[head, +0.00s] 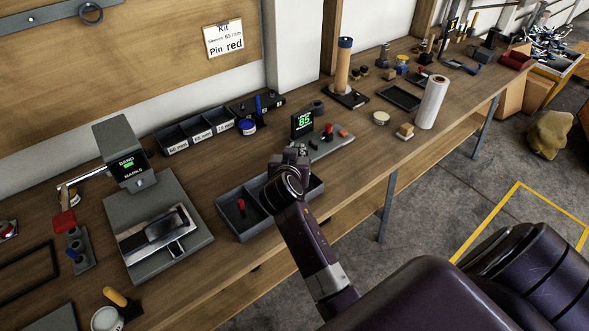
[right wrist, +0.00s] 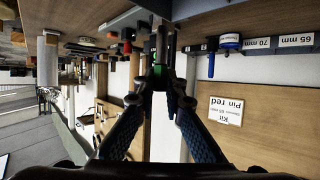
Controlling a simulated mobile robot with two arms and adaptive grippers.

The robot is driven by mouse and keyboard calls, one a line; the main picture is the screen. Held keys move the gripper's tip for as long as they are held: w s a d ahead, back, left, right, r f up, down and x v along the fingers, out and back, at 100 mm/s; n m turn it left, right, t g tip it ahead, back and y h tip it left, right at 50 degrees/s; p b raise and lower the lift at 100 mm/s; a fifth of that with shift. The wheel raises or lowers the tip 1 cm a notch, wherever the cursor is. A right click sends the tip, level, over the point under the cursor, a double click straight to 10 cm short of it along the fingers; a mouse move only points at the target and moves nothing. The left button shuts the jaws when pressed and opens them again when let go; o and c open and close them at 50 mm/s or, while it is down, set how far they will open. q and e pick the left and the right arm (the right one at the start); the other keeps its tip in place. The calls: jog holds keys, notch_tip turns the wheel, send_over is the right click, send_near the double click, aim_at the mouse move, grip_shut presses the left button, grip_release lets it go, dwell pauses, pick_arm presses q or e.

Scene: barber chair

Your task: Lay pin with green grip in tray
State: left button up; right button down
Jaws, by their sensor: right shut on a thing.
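My right gripper (head: 297,152) is over the back right part of the dark grey tray (head: 244,233) on the bench, and my arm hides part of the tray. In the right wrist view the gripper (right wrist: 160,72) is shut on a slim upright thing with a greenish part (right wrist: 158,52), which looks like the pin with green grip. In the head view the gripper hides it. My left gripper is not in view.
A display reading 65 (head: 302,122) stands behind the tray, beside a grey block with a red knob (head: 328,132). Labelled bins (head: 197,133) are at the back. A grey bending fixture (head: 160,228) stands to the left. A paper roll (head: 431,102) stands to the right.

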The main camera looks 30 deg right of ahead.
notch_tip(320, 180, down, 8)
jog(key=shift+r, duration=0.1)
dwell(0.4)
jog(key=shift+f, duration=0.25)
jog(key=c, duration=2)
grip_release()
jog(key=shift+r, duration=0.15)
